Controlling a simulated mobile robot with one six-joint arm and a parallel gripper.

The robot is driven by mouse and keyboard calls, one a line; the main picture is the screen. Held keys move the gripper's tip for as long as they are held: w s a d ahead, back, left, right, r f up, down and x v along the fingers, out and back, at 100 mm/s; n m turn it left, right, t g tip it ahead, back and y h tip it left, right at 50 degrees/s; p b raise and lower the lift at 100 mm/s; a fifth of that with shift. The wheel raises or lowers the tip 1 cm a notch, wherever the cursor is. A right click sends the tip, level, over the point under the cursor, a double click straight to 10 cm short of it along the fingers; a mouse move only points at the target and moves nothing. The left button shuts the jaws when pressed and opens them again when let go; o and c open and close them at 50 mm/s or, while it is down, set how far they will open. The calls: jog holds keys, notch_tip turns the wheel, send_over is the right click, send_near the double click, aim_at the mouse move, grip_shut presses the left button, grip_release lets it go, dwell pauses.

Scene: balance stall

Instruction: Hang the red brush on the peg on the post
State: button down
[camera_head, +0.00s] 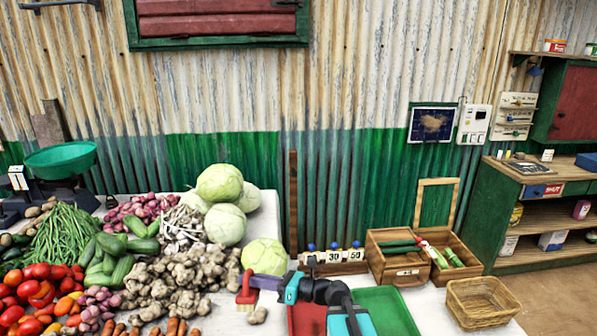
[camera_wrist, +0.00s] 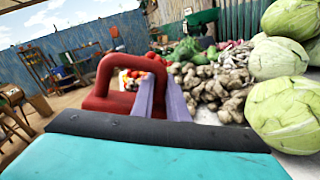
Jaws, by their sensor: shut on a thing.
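The red brush (camera_head: 246,291) is at the tip of my gripper (camera_head: 258,282) in the head view, with pale bristles pointing down. It is near the cabbage at the table's front middle. In the wrist view the brush's red looped handle (camera_wrist: 103,76) shows beside the purple fingers of my gripper (camera_wrist: 157,85), which are shut on it. A thin brown wooden post (camera_head: 293,205) stands upright against the corrugated wall, behind the table and to the right of the brush. I cannot make out a peg on it. The brush is apart from the post.
Cabbages (camera_head: 225,224) and a ginger heap (camera_head: 190,275) lie left of and behind my gripper. A row of number cards (camera_head: 335,256) and a wooden box (camera_head: 398,277) stand to the right. Red and green trays (camera_head: 385,310) lie near my arm, and a wicker basket (camera_head: 482,302) farther right.

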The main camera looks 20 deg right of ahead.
jog(key=shift+w+d, duration=0.1)
jog(key=shift+d, duration=0.75)
